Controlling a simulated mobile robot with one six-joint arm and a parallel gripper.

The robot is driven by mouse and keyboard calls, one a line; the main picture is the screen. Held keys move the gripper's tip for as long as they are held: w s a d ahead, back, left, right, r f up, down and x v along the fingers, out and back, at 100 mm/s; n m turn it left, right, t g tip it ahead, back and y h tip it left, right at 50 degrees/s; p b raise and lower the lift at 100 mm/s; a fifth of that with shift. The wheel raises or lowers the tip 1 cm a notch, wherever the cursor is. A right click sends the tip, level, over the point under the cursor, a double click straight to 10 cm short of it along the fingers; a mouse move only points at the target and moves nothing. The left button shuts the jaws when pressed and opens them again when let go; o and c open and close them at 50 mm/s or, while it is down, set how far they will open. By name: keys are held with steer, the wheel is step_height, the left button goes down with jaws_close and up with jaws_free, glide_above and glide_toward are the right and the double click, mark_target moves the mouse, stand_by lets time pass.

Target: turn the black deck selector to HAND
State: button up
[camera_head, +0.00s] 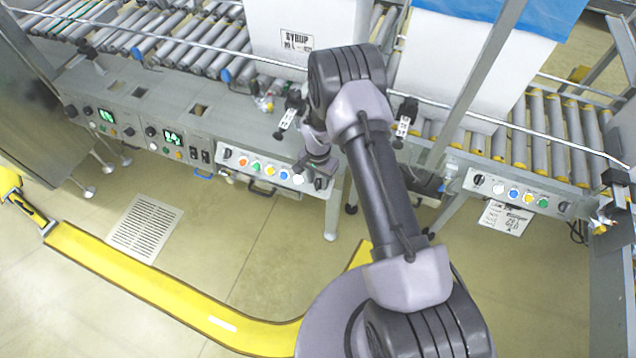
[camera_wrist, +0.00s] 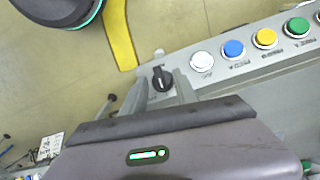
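The black deck selector (camera_wrist: 162,78) is a small round knob with a pale pointer line at the end of a grey button panel, beside a white button (camera_wrist: 202,61). In the head view the selector (camera_head: 320,183) is at the panel's right end. My gripper (camera_wrist: 163,88) appears open, with one grey finger on each side of the knob in the wrist view. I cannot tell whether the fingers touch it. In the head view my gripper (camera_head: 312,168) is just above that panel end, its fingertips mostly hidden. The HAND label is not readable.
Blue (camera_wrist: 234,49), yellow (camera_wrist: 265,38) and green (camera_wrist: 298,27) buttons line the same panel. Another button panel (camera_head: 520,193) is to the right, and panels with green displays (camera_head: 173,137) are to the left. Roller conveyors (camera_head: 190,45) with large white boxes (camera_head: 300,35) lie behind.

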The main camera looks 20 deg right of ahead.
steer(key=shift+f, duration=0.3)
jaws_close()
